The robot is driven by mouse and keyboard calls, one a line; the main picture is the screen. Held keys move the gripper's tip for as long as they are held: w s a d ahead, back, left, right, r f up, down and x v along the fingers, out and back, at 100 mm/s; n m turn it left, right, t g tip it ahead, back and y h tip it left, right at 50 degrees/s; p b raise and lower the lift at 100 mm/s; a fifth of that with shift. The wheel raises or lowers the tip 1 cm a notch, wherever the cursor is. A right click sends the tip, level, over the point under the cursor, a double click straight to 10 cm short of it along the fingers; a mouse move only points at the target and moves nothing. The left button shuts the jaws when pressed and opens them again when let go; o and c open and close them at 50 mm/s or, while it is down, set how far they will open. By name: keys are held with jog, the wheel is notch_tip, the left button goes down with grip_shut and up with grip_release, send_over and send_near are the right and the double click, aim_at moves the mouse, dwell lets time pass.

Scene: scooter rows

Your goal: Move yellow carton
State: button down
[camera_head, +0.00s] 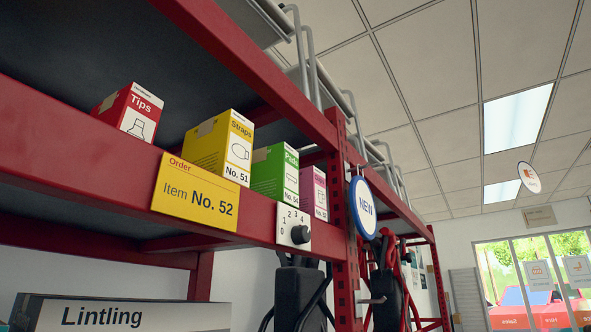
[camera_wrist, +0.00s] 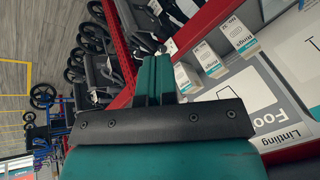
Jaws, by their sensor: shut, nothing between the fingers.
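The yellow carton (camera_head: 212,146), marked "Straps" and "No. 51", stands upright on the red shelf between a red carton (camera_head: 130,112) marked "Tips" and a green carton (camera_head: 276,171). The shelf's front beam hides its lower edge. The yellow carton cannot be made out in the wrist view. My gripper (camera_wrist: 153,62) shows in the wrist view, its green fingers together with nothing between them. It is not visible in the head view.
A pink carton (camera_head: 313,192) stands right of the green one. A yellow sign (camera_head: 196,198) reading "Order Item No. 52" and a dial (camera_head: 296,230) sit on the beam. A red post (camera_head: 344,220) carries a round "NEW" sign (camera_head: 363,207). Wheeled items (camera_wrist: 92,40) stand on the floor.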

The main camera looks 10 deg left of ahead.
aim_at(239, 168)
jog(key=w+a+r+m+t+y, duration=0.2)
jog(key=w+a+r, duration=0.1)
jog(key=r, duration=0.4)
jog(key=w+a+r+m+t+y, duration=0.1)
jog(key=w+a+r+m, duration=0.2)
jog(key=r, duration=0.4)
jog(key=w+a+r+m+t+y, duration=0.1)
jog(key=w+a+r+t+y, duration=0.2)
jog(key=r, duration=0.4)
jog(key=s+a+r+m+y, duration=0.1)
jog(key=a+r+m+y, duration=0.15)
jog(key=r, duration=0.95)
jog(key=s+a+r+m+y, duration=0.1)
jog(key=a+r+m+y, duration=0.2)
jog(key=r, duration=1)
jog(key=shift+n, duration=0.55)
jog(key=p+x, duration=0.2)
jog(key=x, duration=0.2)
jog(key=p+x, duration=0.2)
jog(key=x, duration=0.2)
jog(key=p+x, duration=0.2)
jog(key=x, duration=0.2)
jog(key=shift+s+a, duration=0.15)
jog(key=shift+a, duration=0.3)
jog(key=shift+a+f, duration=0.15)
jog(key=shift+a, duration=0.2)
jog(key=shift+w, duration=0.25)
